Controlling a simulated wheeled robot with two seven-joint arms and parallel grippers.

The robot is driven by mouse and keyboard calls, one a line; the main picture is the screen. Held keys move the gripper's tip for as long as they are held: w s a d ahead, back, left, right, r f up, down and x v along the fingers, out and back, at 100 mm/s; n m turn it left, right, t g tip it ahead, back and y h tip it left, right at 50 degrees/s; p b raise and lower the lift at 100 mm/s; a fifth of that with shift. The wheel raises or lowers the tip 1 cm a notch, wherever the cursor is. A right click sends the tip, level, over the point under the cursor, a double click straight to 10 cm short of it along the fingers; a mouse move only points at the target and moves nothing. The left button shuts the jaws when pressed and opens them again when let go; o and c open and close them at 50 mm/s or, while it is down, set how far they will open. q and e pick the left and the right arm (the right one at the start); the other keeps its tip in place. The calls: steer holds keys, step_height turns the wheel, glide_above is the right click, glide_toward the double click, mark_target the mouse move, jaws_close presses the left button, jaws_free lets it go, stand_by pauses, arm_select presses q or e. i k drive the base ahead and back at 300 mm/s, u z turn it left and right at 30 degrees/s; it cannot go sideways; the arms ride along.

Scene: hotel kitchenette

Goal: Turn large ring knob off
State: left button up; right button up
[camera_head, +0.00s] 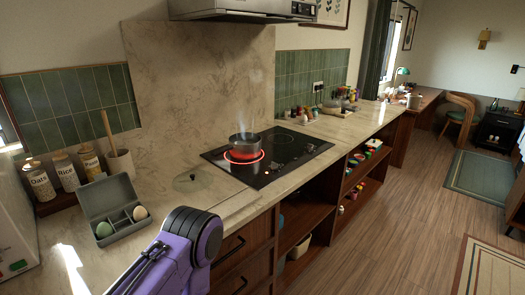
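The black glass cooktop (258,178) is set in the stone counter. A steaming metal pot (244,148) sits on its left part, over a ring glowing red (230,157). Small knobs (308,147) stand in a row on the right part of the cooktop. They are too small to read their settings or tell which one serves the large ring. A purple link of my arm shows at the bottom left, over the counter's front edge and well short of the cooktop. Neither gripper shows.
A round glass lid (188,182) lies left of the cooktop. A grey box (109,208) with eggs, a utensil crock (120,163) and labelled jars (66,172) stand further left. The range hood (243,9) hangs above. Several small bottles (302,113) stand behind the cooktop's right end.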

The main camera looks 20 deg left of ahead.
mark_target(274, 166)
steer(key=u, duration=0.5)
steer(key=k, duration=1.15)
steer(key=z, duration=0.6)
steer(key=i, duration=0.7)
steer(key=z, duration=0.75)
steer(key=i, duration=0.85)
steer(key=u, duration=0.55)
steer(key=i, duration=0.75)
steer(key=u, duration=0.75)
